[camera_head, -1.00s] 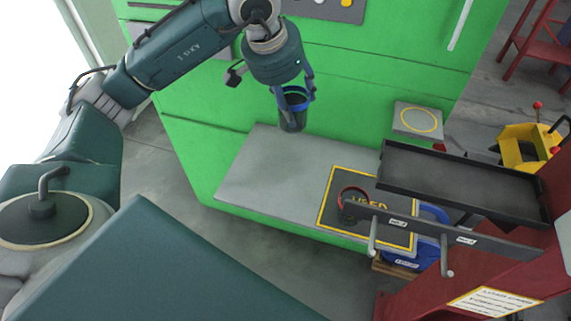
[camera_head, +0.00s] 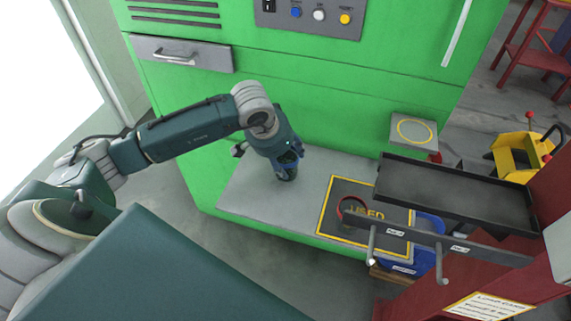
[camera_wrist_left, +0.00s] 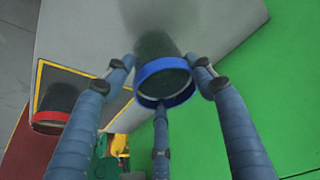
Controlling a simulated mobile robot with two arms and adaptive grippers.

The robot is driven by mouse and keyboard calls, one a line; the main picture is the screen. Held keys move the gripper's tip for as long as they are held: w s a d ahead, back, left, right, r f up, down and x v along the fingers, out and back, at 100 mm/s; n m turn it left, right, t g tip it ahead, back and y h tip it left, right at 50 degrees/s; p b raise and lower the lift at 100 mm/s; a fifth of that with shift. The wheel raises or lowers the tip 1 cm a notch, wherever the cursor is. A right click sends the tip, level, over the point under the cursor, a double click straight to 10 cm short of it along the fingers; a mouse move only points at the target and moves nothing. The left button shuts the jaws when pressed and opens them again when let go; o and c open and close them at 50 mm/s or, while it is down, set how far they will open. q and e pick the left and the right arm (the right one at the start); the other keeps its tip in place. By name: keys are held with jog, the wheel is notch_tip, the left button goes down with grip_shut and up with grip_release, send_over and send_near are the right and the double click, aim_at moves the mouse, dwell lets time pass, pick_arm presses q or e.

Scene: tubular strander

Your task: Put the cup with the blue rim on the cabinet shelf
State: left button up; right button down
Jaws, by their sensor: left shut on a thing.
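The dark cup with the blue rim (camera_wrist_left: 163,72) is between the fingers of my left gripper (camera_wrist_left: 163,85) in the left wrist view. In the head view the cup (camera_head: 287,173) is upright under my left gripper (camera_head: 288,162), low at the grey cabinet shelf (camera_head: 250,190). I cannot tell whether its base touches the shelf. The gripper is shut on the cup. A second dark cup with a red rim (camera_head: 352,208) stands on the yellow-framed "USED" area; it also shows in the left wrist view (camera_wrist_left: 52,112). My right gripper is not in view.
The yellow-framed mat (camera_head: 327,220) covers the shelf's right part. A black tray (camera_head: 455,196) and a rail with pegs (camera_head: 405,232) stand close on the right. The green cabinet wall (camera_head: 340,110) rises behind the shelf. Bare shelf lies left of the cup.

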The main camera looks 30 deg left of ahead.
aim_at(289, 161)
pick_arm(q)
notch_tip(289, 161, down, 2)
jog(key=shift+f+p, duration=0.25)
jog(key=shift+p, duration=0.05)
jog(key=shift+f, duration=0.3)
jog(key=o, duration=1.4)
jog(key=shift+f, duration=0.1)
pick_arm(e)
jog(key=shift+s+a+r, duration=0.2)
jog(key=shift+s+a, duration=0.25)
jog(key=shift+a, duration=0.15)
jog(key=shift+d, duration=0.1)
